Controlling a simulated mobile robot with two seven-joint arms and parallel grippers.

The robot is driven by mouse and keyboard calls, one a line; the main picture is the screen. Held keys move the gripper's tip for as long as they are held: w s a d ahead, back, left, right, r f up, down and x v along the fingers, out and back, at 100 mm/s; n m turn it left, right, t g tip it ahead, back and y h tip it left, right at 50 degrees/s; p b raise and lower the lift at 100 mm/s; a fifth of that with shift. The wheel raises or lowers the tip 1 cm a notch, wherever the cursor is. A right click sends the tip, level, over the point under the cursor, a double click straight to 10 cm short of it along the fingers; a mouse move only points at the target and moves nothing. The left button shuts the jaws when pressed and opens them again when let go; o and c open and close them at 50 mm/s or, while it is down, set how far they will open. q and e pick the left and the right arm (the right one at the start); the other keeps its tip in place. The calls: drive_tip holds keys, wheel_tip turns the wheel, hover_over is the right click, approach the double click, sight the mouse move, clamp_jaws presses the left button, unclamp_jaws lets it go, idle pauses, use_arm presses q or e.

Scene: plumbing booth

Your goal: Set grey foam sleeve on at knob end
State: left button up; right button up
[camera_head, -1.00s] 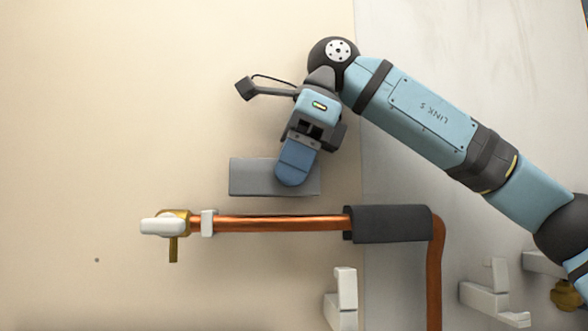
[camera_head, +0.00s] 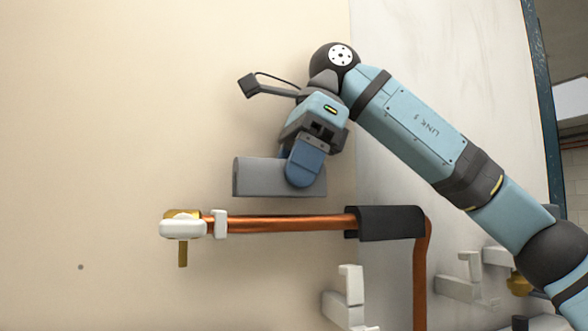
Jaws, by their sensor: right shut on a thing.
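The grey foam sleeve (camera_head: 262,178) is a light grey block-like piece held level, just above the copper pipe in the picture and roughly parallel to it. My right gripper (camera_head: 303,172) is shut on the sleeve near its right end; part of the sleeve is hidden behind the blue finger. The copper pipe (camera_head: 290,224) runs horizontally, then bends down at the right. At its left end is a brass valve with a white knob (camera_head: 182,229). The sleeve is not around the pipe. My left gripper is not in view.
A dark foam sleeve (camera_head: 390,222) sits around the pipe near the bend. A white clip (camera_head: 220,223) holds the pipe beside the knob. White brackets (camera_head: 350,298) stand on the wall below.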

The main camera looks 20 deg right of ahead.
drive_tip(key=shift+d+f, duration=0.2)
drive_tip(key=shift+f, duration=2.55)
drive_tip(key=o, duration=1)
